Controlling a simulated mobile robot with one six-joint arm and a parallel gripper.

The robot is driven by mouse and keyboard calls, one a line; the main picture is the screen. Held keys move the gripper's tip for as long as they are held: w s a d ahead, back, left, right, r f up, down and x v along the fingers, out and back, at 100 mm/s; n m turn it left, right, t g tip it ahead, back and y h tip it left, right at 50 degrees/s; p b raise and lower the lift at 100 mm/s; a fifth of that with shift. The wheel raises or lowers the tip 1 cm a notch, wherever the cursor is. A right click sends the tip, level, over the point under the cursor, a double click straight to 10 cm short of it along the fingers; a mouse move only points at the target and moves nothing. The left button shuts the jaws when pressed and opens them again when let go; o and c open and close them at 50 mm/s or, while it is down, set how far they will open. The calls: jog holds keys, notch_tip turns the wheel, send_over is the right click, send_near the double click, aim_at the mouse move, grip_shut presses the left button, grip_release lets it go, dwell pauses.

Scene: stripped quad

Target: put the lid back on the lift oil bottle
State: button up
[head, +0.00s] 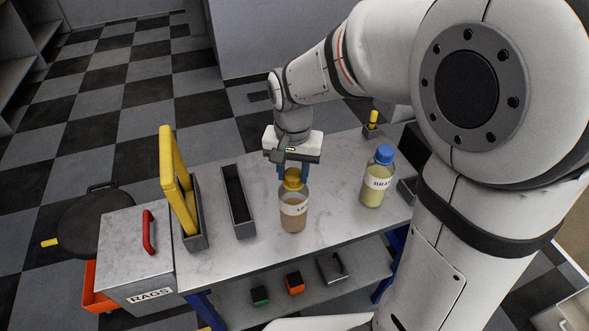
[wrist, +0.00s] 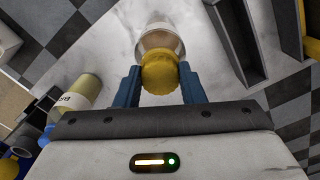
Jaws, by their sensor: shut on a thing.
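The lift oil bottle (head: 293,212) stands upright on the bench, clear with amber-brown oil and a white label partly reading "LI". A yellow lid (head: 292,180) is at its mouth, between the blue fingers of my gripper (head: 293,172). In the wrist view my gripper (wrist: 164,88) is shut on the yellow lid (wrist: 160,73), with the bottle (wrist: 160,40) right beyond it. The lid looks in line with the bottle's neck. I cannot tell whether it is seated or just above the rim.
A second bottle (head: 374,183) with a blue cap and a "BRA" label stands to the right. An empty dark tray (head: 238,200) and a holder with a yellow tool (head: 177,180) stand left. A RAGS box (head: 137,255) is at the bench's left end.

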jog(key=o, duration=1.5)
jog(key=shift+r+p, duration=2.65)
jog(key=shift+r, duration=0.9)
grip_shut()
